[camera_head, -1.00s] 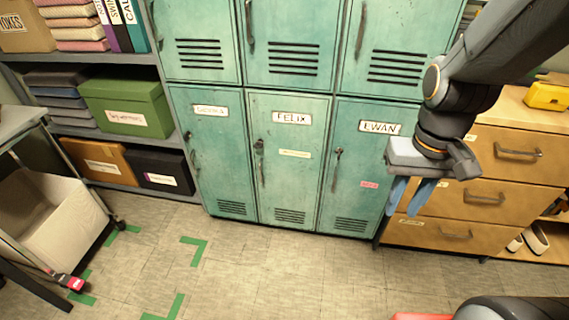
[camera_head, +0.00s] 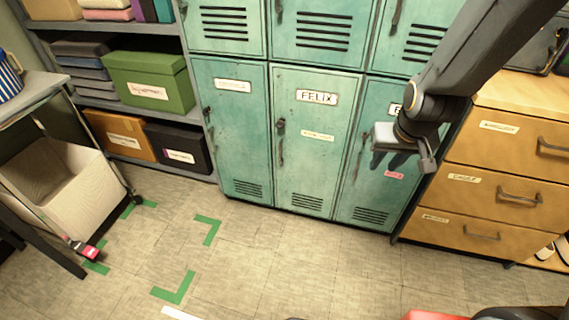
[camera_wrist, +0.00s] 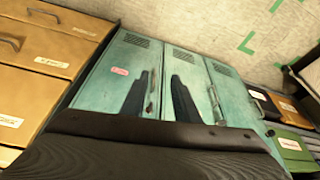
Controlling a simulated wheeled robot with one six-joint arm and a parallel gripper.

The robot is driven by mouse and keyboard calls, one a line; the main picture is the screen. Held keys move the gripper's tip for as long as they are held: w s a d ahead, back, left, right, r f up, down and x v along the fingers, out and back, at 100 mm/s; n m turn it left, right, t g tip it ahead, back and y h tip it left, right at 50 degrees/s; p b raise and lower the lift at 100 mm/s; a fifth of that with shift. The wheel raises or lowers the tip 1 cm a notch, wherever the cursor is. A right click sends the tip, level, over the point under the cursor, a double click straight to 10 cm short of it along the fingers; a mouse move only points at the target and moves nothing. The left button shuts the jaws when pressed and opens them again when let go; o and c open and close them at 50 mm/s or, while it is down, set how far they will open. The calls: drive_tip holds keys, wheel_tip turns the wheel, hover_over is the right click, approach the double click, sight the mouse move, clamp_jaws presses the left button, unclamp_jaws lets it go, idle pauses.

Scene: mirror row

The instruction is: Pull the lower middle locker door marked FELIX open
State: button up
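The lower middle locker door marked FELIX (camera_head: 309,150) is pale teal and shut flush with its neighbours. Its dark handle (camera_head: 281,140) is on the door's left side. My gripper (camera_head: 389,162) hangs in front of the lower right door and covers part of its name plate, to the right of the FELIX door and apart from it. In the wrist view, the two dark fingers (camera_wrist: 159,85) stand apart with nothing between them. The FELIX door (camera_wrist: 191,68) shows there behind the right finger, upside down.
The right lower door (camera_head: 372,190) carries a pink label. A wooden drawer unit (camera_head: 500,145) stands at the right. A shelf with a green box (camera_head: 150,83) and a trolley with a white bin (camera_head: 75,195) are at the left. The floor (camera_head: 260,260) before the lockers is clear.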

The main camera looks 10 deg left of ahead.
drive_tip(key=w+a+f+n+t+y+b, duration=0.1)
drive_tip(key=w+a+f+t+b, duration=0.3)
drive_tip(key=w+a+f, duration=0.55)
drive_tip(key=n+t+y+b, duration=0.4)
drive_tip(key=t+y+b, duration=0.35)
drive_tip(key=b, duration=0.35)
approach(280, 156)
drive_tip(key=shift+b+x, duration=0.7)
drive_tip(key=shift+x, duration=3.6)
drive_tip(key=shift+f, duration=0.1)
clamp_jaws()
